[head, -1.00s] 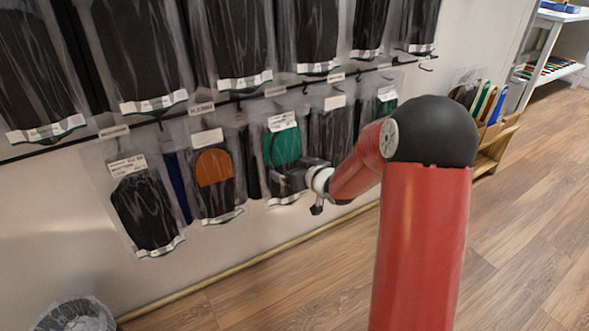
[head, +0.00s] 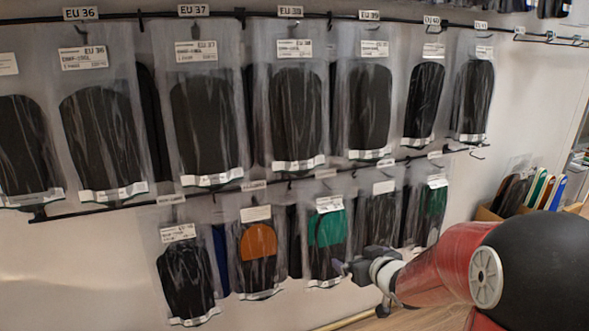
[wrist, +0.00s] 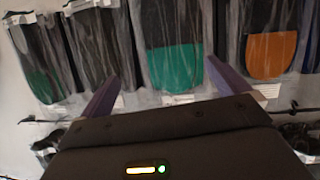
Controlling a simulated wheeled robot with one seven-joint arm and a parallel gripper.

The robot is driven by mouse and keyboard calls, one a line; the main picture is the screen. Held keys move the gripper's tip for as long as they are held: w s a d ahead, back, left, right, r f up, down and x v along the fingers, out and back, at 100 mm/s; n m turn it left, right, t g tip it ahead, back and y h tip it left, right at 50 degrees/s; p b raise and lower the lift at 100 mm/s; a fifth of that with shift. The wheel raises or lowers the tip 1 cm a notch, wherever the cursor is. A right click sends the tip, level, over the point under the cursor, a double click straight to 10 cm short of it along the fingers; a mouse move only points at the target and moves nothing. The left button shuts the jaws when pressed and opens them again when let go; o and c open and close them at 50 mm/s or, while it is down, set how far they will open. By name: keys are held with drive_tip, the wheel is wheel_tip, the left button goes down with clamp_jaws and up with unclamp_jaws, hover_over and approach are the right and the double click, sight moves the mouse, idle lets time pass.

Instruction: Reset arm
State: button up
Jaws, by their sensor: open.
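My gripper (head: 345,268) is in front of the lower row of hanging bags, beside the lower edge of a bag with a green-and-black insole (head: 327,229). In the wrist view my gripper (wrist: 168,90) has its two purple fingers spread apart, with nothing seen held between them. The green insole (wrist: 175,68) shows beyond and between the fingers. Whether the fingers touch its bag I cannot tell. My red arm reaches in from the lower right of the head view, bent at a black joint.
A bag with an orange insole (head: 257,241) hangs left of the green one. Black insoles in bags (head: 297,110) hang in the upper row on a rail (head: 258,13). A rack of coloured sheets (head: 535,190) stands at the right.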

drive_tip(key=s+d+r+m+g+h, duration=0.1)
drive_tip(key=s+r+g+h, duration=0.1)
drive_tip(key=s+r, duration=0.3)
drive_tip(key=s+r+m+g+h, duration=0.1)
drive_tip(key=s+r+m+h, duration=0.15)
drive_tip(key=s, duration=0.55)
drive_tip(key=s+a+g+y, duration=0.1)
drive_tip(key=s+a+g, duration=0.1)
drive_tip(key=s, duration=0.6)
drive_tip(key=s+a+g+y, duration=0.1)
drive_tip(key=s+a+g, duration=0.1)
drive_tip(key=s, duration=0.6)
drive_tip(key=shift+s+a, duration=0.3)
drive_tip(key=shift+a, duration=0.2)
drive_tip(key=shift+r, duration=0.1)
idle(3.3)
